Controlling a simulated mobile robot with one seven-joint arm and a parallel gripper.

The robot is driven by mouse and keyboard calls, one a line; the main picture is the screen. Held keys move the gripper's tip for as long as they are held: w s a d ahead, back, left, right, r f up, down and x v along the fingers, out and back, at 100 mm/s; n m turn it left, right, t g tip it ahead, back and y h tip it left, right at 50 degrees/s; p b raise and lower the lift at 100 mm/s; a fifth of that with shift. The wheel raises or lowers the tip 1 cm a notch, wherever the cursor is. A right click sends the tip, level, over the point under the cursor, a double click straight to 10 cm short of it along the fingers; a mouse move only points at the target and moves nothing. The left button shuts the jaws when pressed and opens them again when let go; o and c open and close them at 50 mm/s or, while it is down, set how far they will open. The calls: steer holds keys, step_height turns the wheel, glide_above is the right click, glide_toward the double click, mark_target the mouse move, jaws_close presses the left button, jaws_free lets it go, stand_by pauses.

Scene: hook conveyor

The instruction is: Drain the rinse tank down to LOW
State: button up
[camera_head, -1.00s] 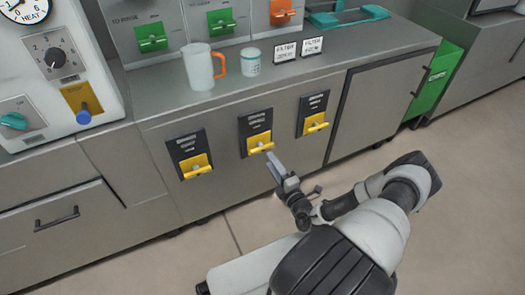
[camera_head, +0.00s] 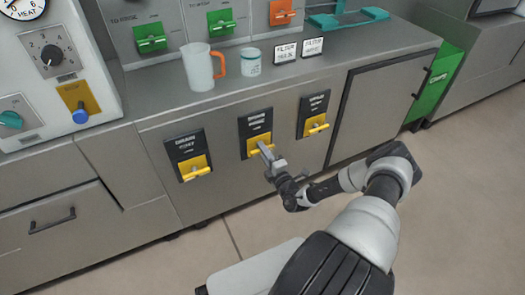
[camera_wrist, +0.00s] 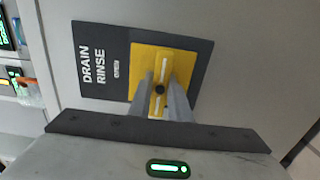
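The DRAIN RINSE valve has a dark label plate (camera_wrist: 95,62) and a yellow plate (camera_wrist: 143,60) with a handle. In the head view it is the middle yellow valve (camera_head: 257,140) on the cabinet front, its handle lying roughly level. My gripper (camera_head: 262,146) is at this valve. In the wrist view my gripper (camera_wrist: 162,85) has one finger on either side of the handle, apparently parted, with the handle between them. Firm contact cannot be made out. The rinse tank's level is not visible.
Similar yellow valves flank it, one at left (camera_head: 194,168) and one at right (camera_head: 316,124). A pitcher with an orange handle (camera_head: 198,68) and a white cup (camera_head: 251,62) stand on the counter above. The floor in front is clear.

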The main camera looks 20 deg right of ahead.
jaws_close()
steer(key=shift+n, duration=0.3)
steer(key=n+p, duration=0.2)
steer(key=n, duration=0.1)
steer(key=shift+r, duration=0.1)
steer(key=n+p, duration=0.2)
steer(key=n, duration=0.3)
steer(key=shift+n+p, duration=0.35)
steer(key=shift+n, duration=0.05)
steer(key=o, duration=0.7)
jaws_free()
